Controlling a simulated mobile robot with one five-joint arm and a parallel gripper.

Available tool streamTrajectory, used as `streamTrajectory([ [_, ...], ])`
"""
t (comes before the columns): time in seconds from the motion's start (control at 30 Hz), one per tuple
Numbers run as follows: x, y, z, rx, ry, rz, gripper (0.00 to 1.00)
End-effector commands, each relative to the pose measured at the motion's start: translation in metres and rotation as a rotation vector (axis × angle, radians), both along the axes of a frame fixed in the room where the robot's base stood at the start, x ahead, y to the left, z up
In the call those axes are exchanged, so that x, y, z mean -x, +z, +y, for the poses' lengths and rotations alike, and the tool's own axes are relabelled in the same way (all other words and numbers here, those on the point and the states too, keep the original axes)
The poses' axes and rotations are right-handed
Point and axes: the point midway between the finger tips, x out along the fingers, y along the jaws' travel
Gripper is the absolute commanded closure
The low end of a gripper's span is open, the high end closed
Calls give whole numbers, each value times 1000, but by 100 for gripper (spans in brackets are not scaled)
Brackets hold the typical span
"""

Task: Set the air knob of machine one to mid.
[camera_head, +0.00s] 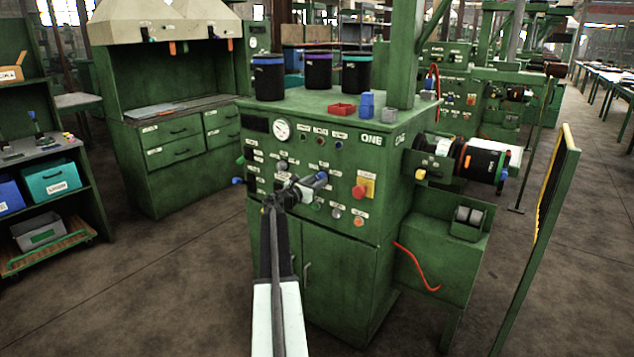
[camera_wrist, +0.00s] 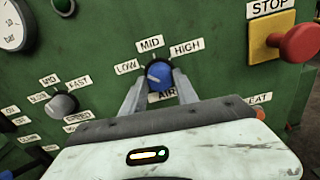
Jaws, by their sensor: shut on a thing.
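Machine one (camera_head: 340,235) is a green cabinet marked ONE, with a front panel of knobs, labels and a gauge. Its blue air knob (camera_wrist: 159,78) sits on the panel in the wrist view, with LOW at its left, MID (camera_wrist: 150,44) above and HIGH at its upper right; the AIR label below is partly hidden. A pale mark on the knob appears to face left, toward LOW, but it is small. My gripper (camera_wrist: 159,90) is shut on the air knob, one finger on each side. In the head view my gripper (camera_head: 306,188) reaches the panel's middle.
A red stop button (camera_wrist: 301,44) on a yellow plate sticks out right of the air knob. A grey knob (camera_wrist: 62,104) marked up to FAST is at the left.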

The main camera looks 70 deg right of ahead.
Motion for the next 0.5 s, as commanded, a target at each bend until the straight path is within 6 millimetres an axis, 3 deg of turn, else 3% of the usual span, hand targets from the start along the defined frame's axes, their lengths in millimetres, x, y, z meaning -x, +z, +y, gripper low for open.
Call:
streamTrajectory([
  [0.5,1,-1,0,106,-3,-410,100],
])
